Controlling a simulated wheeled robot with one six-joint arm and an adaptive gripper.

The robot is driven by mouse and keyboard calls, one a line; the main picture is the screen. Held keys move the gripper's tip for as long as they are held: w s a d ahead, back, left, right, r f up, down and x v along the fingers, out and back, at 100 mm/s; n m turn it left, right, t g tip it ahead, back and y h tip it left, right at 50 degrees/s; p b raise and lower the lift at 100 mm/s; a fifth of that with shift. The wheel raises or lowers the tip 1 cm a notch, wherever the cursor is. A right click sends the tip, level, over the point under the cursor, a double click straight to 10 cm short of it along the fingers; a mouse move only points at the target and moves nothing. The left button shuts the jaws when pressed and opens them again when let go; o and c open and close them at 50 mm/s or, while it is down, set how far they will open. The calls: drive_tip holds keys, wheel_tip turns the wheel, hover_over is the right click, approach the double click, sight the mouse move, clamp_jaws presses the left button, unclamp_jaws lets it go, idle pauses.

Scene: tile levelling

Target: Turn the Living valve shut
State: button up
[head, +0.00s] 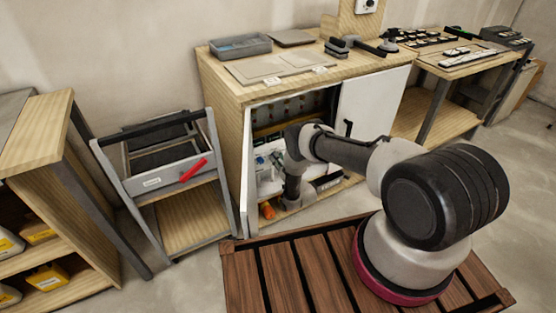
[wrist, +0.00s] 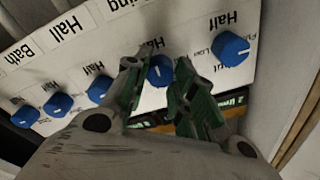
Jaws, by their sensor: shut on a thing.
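A white valve panel (wrist: 190,28) with a row of several blue knobs fills the upper wrist view, tilted in the picture. My gripper (wrist: 160,80) has its green-padded fingers on either side of one blue knob (wrist: 160,71), second from the right, and is shut on it. A label above that knob is partly covered by a finger. Other labels read "Hall" and "Bath"; one word at the top edge is cut to "ing". I cannot read "Living" in full. In the head view my gripper (head: 291,196) is inside the open cabinet (head: 226,88), its fingers hard to make out.
Another blue knob (wrist: 230,48) sits right of the held one, and one (wrist: 98,88) left. The white cabinet door (head: 372,100) stands at the right of the opening. An orange item (head: 268,210) lies on the cabinet floor.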

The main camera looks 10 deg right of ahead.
drive_tip(key=shift+a+m+g, duration=0.1)
drive_tip(key=shift+m+g, duration=0.3)
drive_tip(key=shift+m, duration=8.45)
drive_tip(key=shift+m+g, duration=0.4)
drive_tip(key=shift+m, duration=8.45)
drive_tip(key=o, duration=1.1)
drive_tip(key=shift+c, duration=0.2)
